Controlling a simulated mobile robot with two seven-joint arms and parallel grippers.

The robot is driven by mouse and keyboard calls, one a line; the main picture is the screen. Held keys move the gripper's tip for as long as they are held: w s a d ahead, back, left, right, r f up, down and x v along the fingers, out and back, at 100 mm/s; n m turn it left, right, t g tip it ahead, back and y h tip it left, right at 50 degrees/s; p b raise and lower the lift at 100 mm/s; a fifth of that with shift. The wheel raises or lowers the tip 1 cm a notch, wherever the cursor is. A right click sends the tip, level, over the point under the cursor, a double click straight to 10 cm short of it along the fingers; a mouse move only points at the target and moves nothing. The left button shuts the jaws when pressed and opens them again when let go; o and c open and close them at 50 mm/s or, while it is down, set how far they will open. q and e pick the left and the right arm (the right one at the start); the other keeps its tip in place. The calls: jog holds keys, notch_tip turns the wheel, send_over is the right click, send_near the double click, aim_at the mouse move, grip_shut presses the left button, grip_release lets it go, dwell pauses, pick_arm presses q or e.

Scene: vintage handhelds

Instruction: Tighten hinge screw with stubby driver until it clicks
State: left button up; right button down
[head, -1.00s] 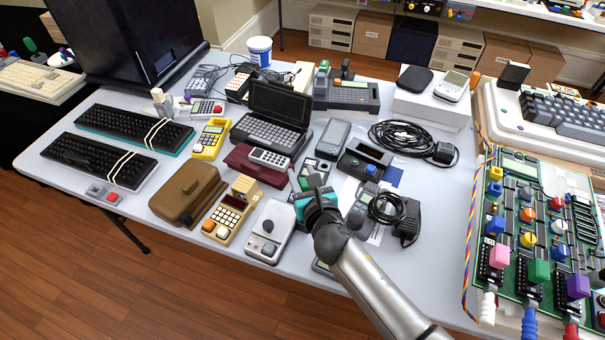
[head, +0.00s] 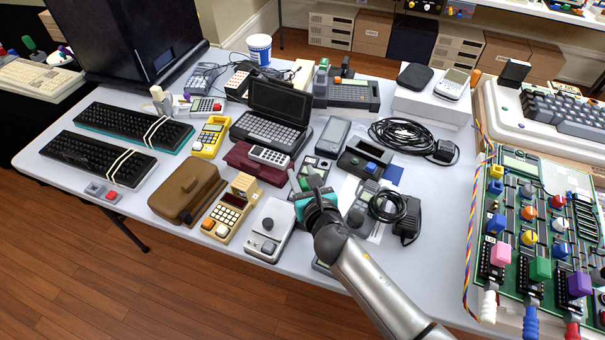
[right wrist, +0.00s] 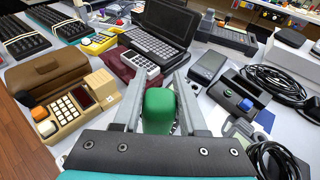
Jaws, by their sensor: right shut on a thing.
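My right gripper (head: 306,182) is above the front middle of the table, to the right of the grey joystick unit (head: 270,228). Its fingers (right wrist: 158,90) are shut on a short green handle (right wrist: 158,110), which looks like the stubby driver. The driver's tip is hidden below the handle. A black clamshell handheld (head: 272,120) stands open behind the gripper, its lid raised; it also shows in the right wrist view (right wrist: 150,48). I cannot make out a hinge screw in either view. My left gripper is not in view.
Devices crowd the gripper: a maroon case (head: 243,160) with a white calculator, a brown case (head: 187,192), a tan keypad unit (head: 230,208), a dark cradle with a blue button (head: 367,158) and coiled black cable (head: 388,205). Bare tabletop shows at the left front (head: 60,177).

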jog(key=shift+f+b, duration=0.7)
jog(key=shift+f, duration=0.2)
jog(key=shift+c, duration=1.9)
grip_release()
jog(key=shift+s, duration=0.1)
jog(key=p+v, duration=0.2)
jog(key=v, duration=1.3)
jog(key=shift+p, duration=0.4)
jog(key=shift+d+r, duration=0.1)
